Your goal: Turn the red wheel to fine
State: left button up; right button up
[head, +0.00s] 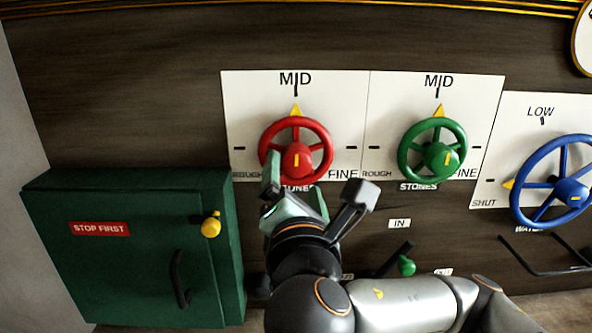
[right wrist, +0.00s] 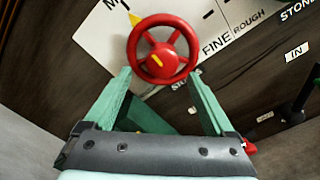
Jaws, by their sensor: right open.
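The red wheel (head: 325,137) is mounted on a white plate marked ROUGH, MID and FINE. Its yellow pointer (head: 295,109) points up at MID. FINE is printed at the plate's lower right. In the right wrist view the red wheel (right wrist: 187,48) is ahead, between and beyond the fingers. My right gripper (head: 296,185) is in front of the wheel's lower part, its fingers apart and nothing between them. It also shows in the right wrist view (right wrist: 160,95). Whether a finger touches the rim I cannot tell. My left gripper is not in view.
A green wheel (head: 432,120) at MID is to the right, then a blue wheel (head: 526,166). A green box (head: 130,270) marked STOP FIRST, with a yellow knob (head: 211,226), stands at the left. A green-knobbed lever (head: 406,265) is below, near my right arm.

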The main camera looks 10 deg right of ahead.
aim_at(297, 166)
jog(key=shift+w+d+f+b, duration=0.1)
jog(key=shift+w+d+b, duration=0.05)
jog(key=shift+w+b, duration=0.4)
jog(key=shift+w+d+b, duration=0.25)
jog(key=shift+b, duration=0.45)
jog(key=w, duration=0.1)
jog(key=w+p, duration=0.1)
jog(key=w, duration=0.2)
jog(key=shift+d+r, duration=0.2)
jog(key=shift+d, duration=0.15)
jog(key=shift+w, duration=0.4)
jog(key=c, duration=1.4)
jog(key=shift+o, duration=0.2)
jog(key=shift+f, duration=0.1)
